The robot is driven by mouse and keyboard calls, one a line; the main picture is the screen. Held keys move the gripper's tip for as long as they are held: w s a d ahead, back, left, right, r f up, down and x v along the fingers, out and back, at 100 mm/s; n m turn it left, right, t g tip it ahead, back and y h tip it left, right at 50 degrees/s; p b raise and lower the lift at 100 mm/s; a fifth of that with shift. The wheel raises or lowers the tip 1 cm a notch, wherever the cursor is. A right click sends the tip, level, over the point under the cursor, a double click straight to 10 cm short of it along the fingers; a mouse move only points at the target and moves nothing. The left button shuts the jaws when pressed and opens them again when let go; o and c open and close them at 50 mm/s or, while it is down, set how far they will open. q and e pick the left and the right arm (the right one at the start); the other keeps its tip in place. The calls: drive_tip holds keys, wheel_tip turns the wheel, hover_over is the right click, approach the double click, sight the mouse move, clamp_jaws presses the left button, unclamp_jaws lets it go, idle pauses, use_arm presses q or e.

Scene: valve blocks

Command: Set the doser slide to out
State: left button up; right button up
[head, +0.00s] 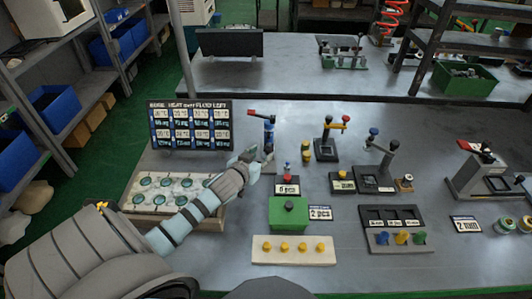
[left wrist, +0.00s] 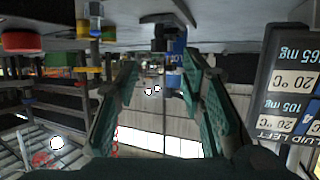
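The doser appears to be the blue upright device (head: 269,138) with a dark arm and red tip on top, standing right of the display board; I cannot tell for sure. My left gripper (head: 248,156) is close beside it, on its left side. In the left wrist view, which looks upside down, the gripper's two green-grey fingers (left wrist: 163,70) are spread apart. A blue and dark part (left wrist: 176,52) shows beyond and between the fingertips, seemingly not gripped. The slide's position is too small to tell. My right gripper is not in view.
The display board (head: 190,124) stands behind a tray of round green pieces (head: 158,182). A red-topped post (head: 286,180), green box (head: 288,212) and lever stands (head: 326,146) lie to the right. A pale strip with yellow knobs (head: 293,250) is in front.

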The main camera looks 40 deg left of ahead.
sight(267, 151)
use_arm(q)
drive_tip(key=b+x, duration=0.1)
drive_tip(key=x, duration=0.4)
drive_tip(key=shift+w+f, duration=0.2)
drive_tip(key=shift+f, duration=0.1)
drive_tip(key=shift+s+r, duration=0.1)
clamp_jaws()
